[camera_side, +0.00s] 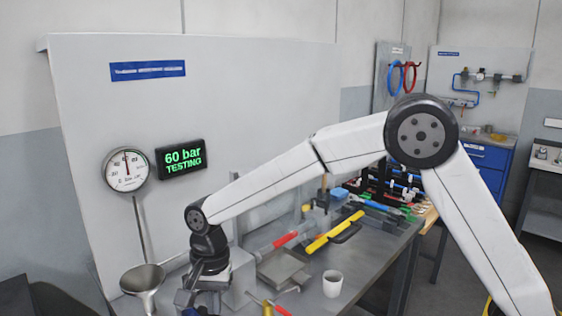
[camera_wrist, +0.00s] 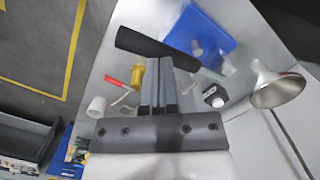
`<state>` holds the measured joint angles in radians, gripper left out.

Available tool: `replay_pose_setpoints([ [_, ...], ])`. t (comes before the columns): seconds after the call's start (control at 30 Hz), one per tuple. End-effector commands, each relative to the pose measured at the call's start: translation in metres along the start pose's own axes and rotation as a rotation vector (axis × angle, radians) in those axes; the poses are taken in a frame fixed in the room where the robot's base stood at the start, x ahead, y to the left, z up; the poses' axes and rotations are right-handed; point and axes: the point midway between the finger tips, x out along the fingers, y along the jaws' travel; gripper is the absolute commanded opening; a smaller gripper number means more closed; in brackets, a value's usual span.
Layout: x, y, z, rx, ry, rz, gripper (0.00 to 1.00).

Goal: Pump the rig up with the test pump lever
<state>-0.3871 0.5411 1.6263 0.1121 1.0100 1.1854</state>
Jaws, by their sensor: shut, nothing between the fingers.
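My gripper (camera_wrist: 158,66) points down in the wrist view with its two fingers close together, shut and empty. A black bar (camera_wrist: 150,46), which looks like the grip of the test pump lever, lies crosswise at the fingertips; I cannot tell whether they touch it. A blue block (camera_wrist: 205,38), perhaps the pump, sits just beyond. In the side view my gripper is low at the left, partly cut off, and the lever cannot be made out. The round dial gauge (camera_side: 127,170) hangs on the panel with its needle near upright. The display (camera_side: 182,158) reads "60 bar TESTING" in green.
A white cup (camera_side: 332,284) and red and yellow tools (camera_side: 330,232) lie on the bench. The tall panel (camera_side: 255,90) stands behind.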

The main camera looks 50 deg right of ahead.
Motion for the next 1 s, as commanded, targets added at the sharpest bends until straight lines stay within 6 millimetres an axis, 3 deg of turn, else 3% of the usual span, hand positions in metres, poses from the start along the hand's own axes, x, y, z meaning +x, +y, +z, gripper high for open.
replay_pose_setpoints([
  [0.67, 0.011, 0.000, 0.000, 0.000, 0.000, -0.001, 0.00],
  [1.0, 0.034, 0.000, -0.003, 0.001, 0.000, 0.001, 0.00],
])
